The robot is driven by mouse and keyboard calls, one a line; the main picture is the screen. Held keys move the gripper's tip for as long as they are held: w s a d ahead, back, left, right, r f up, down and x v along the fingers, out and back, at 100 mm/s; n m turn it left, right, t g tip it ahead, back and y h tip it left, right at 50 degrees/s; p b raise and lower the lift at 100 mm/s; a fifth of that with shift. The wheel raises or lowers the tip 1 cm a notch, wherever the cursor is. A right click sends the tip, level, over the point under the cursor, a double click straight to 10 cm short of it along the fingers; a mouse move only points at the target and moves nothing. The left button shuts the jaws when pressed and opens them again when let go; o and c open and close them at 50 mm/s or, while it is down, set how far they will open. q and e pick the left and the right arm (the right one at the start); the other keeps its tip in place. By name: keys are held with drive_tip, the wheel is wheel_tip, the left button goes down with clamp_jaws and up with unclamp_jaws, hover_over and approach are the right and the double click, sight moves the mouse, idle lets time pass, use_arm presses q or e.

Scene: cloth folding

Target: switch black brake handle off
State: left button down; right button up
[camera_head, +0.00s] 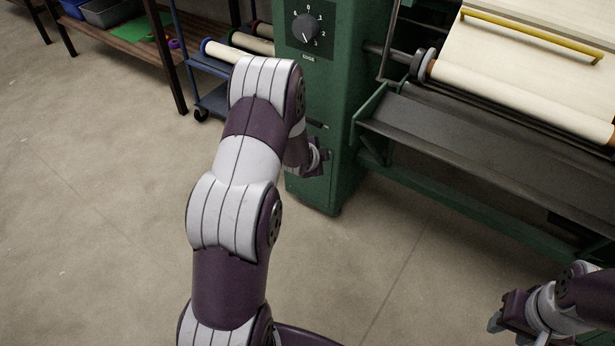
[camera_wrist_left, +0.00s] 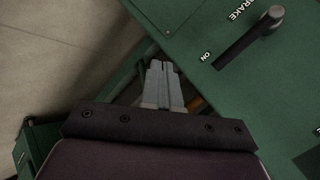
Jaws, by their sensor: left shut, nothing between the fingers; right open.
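The black brake handle (camera_wrist_left: 243,45) is on a green panel (camera_wrist_left: 210,15) at the upper right of the left wrist view. It slants from its pivot down to the left, and its free end lies beside the white ON label; the word BRAKE is above. My left gripper (camera_wrist_left: 161,66) is shut and empty, left of the handle and apart from it. In the head view the left gripper (camera_head: 317,160) is partly hidden by its own wrist, beside the green cabinet (camera_head: 345,110). My right gripper (camera_head: 517,328) is open and empty at the lower right.
A numbered dial (camera_head: 305,28) is on the cabinet above my left wrist. A machine with a cream roller (camera_head: 520,98) and a dark tray (camera_head: 480,150) extends right. A blue cart (camera_head: 212,68) and a wooden shelf (camera_head: 125,38) stand at back left. The concrete floor (camera_head: 90,200) is open.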

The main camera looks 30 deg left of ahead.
use_arm(q)
drive_tip(key=w+a+f+m+t+b, duration=0.5)
drive_tip(key=w+a+f+m+t, duration=0.25)
drive_tip(key=f+m, duration=0.35)
drive_tip(key=s+a+f+m+t+h+b, duration=0.1)
drive_tip(key=s+m+t+h+b, duration=0.2)
drive_tip(key=s+m+t, duration=0.5)
drive_tip(key=m, duration=0.6)
drive_tip(key=shift+m, duration=0.3)
use_arm(e)
wheel_tip(320, 180, down, 12)
drive_tip(key=shift+r, duration=0.2)
use_arm(q)
drive_tip(key=shift+f+t, duration=0.1)
drive_tip(key=shift+t, duration=0.15)
drive_tip(key=s+r+b+x, duration=0.1)
drive_tip(key=b+x, duration=0.4)
drive_tip(key=x, duration=0.7)
drive_tip(key=shift+r, duration=0.85)
use_arm(e)
wheel_tip(320, 180, down, 5)
drive_tip(key=shift+r, duration=0.15)
